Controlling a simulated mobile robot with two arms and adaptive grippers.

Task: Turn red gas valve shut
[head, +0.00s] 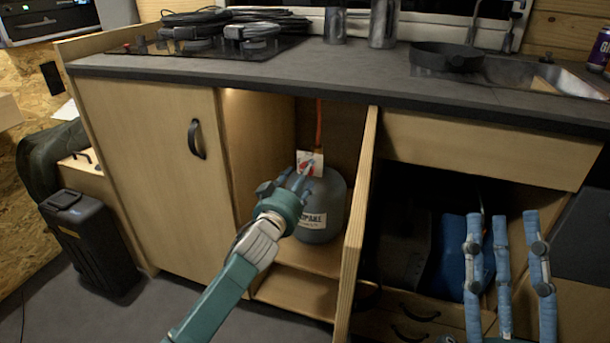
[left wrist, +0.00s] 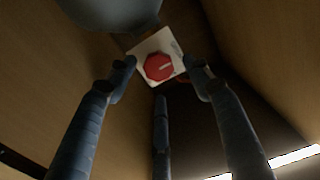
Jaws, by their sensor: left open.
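The red gas valve (left wrist: 158,67) is a round red knob with a pale mark, on a white plate (left wrist: 166,45) inside the open cabinet. In the head view the plate and some of the red (head: 305,159) show above the gas bottle, partly hidden by my left gripper. My left gripper (head: 297,179) reaches into the cabinet in front of the bottle. In the left wrist view its three fingers (left wrist: 160,78) are open and spread around the knob's near side; contact cannot be told. My right gripper (head: 503,222) is open and empty, fingers upward, at the lower right.
The grey propane bottle (head: 323,205) stands on the cabinet shelf, with an orange hose (head: 318,125) above. The open cabinet door (head: 357,225) stands close on the right of my left arm. The dark countertop (head: 345,75) overhangs above. A black case (head: 90,240) stands on the floor at left.

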